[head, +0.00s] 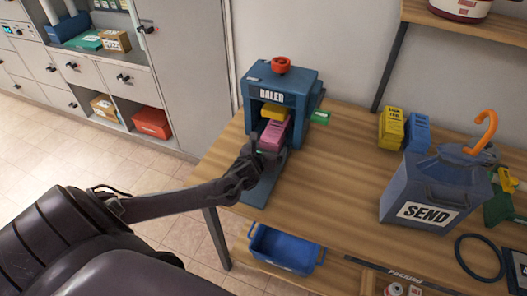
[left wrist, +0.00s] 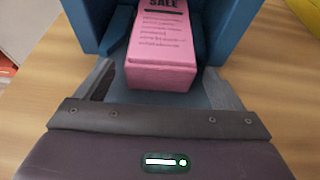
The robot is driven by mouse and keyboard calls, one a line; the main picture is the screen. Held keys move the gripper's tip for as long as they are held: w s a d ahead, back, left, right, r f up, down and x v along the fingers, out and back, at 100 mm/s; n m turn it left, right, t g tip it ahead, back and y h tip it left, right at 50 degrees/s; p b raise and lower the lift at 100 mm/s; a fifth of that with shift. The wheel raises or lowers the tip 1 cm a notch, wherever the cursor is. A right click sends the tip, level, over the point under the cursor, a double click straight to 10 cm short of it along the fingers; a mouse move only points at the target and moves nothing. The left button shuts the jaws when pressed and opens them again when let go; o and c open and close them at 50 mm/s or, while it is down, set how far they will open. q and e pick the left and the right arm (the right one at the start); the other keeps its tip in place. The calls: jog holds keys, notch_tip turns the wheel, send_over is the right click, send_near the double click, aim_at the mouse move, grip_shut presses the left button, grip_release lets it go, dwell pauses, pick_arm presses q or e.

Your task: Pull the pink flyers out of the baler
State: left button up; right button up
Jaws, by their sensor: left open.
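The baler (head: 290,97) is a blue box with a red knob on top, standing on the wooden table. The pink flyers (head: 273,135) are a block lying in its open front, with a yellow bundle (head: 274,112) behind and above them. In the left wrist view the pink flyers (left wrist: 160,50) read "SALE" and their near end sticks out of the baler (left wrist: 98,22). My left gripper (head: 262,155) is open at the front of the baler. Its fingers (left wrist: 162,88) are spread at either side of the flyers' near end. My right gripper is not in view.
A grey SEND bin (head: 428,190) with an orange hook stands at the right. Yellow (head: 392,127) and blue (head: 417,132) bundles stand behind it. A blue tray (head: 283,250) sits below the tabletop. The table between baler and bin is mostly clear.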

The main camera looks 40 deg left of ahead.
pick_arm(q)
jog(key=shift+w+a+f, duration=0.15)
jog(key=shift+w+f, duration=0.1)
jog(key=shift+w, duration=0.25)
jog(key=c, duration=1.3)
